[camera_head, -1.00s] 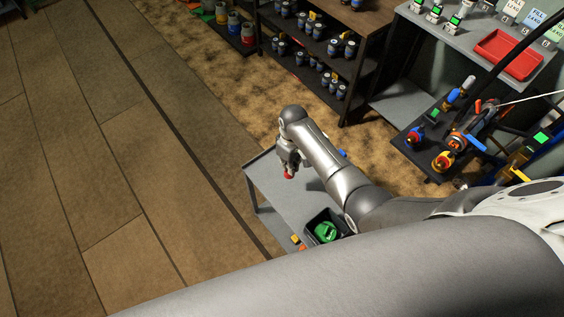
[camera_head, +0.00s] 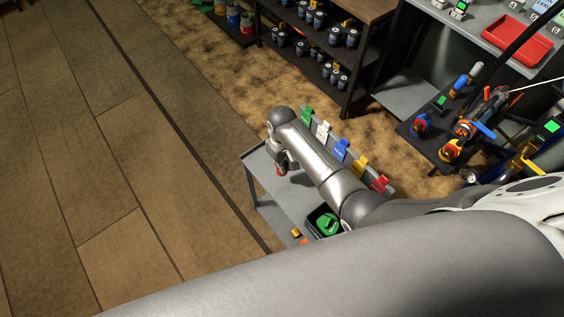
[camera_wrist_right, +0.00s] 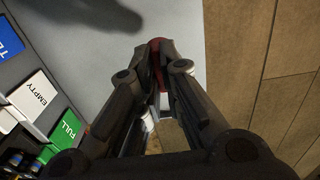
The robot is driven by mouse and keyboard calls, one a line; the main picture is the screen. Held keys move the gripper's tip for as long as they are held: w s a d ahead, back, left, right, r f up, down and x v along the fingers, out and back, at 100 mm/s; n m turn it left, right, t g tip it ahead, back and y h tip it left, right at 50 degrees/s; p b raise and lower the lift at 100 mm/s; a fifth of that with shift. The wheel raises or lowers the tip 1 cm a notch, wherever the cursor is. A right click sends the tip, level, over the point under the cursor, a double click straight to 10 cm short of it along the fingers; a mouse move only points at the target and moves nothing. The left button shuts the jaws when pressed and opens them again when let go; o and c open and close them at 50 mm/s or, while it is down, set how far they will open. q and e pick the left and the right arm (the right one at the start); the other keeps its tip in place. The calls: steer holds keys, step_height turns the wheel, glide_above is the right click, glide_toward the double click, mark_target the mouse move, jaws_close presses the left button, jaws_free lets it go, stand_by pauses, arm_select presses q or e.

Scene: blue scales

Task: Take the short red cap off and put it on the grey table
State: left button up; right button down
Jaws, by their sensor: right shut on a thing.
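The short red cap (camera_head: 281,171) is between the fingers of my right gripper (camera_head: 282,164), over the far left part of the grey table (camera_head: 300,197). In the right wrist view, the red cap (camera_wrist_right: 158,58) shows as a narrow strip between the fingertips (camera_wrist_right: 160,50), mostly hidden by them. The grey table (camera_wrist_right: 185,18) lies beyond the fingertips there. I cannot tell whether the cap touches the tabletop. My left gripper is not in view.
A black bin with a green thing (camera_head: 327,224) stands on the table's near part. Coloured cards (camera_head: 341,150) line the table's right edge. In the wrist view, labels EMPTY (camera_wrist_right: 38,92) and FULL (camera_wrist_right: 67,130) lie left. Wooden floor (camera_head: 130,160) is free left of the table.

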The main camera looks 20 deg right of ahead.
step_height(320, 180, down, 4)
steer(key=b, duration=0.3)
steer(key=shift+r, duration=0.2)
steer(key=shift+f+b, duration=0.6)
steer(key=shift+f, duration=0.75)
steer(key=c, duration=1.5)
jaws_free()
step_height(320, 180, up, 12)
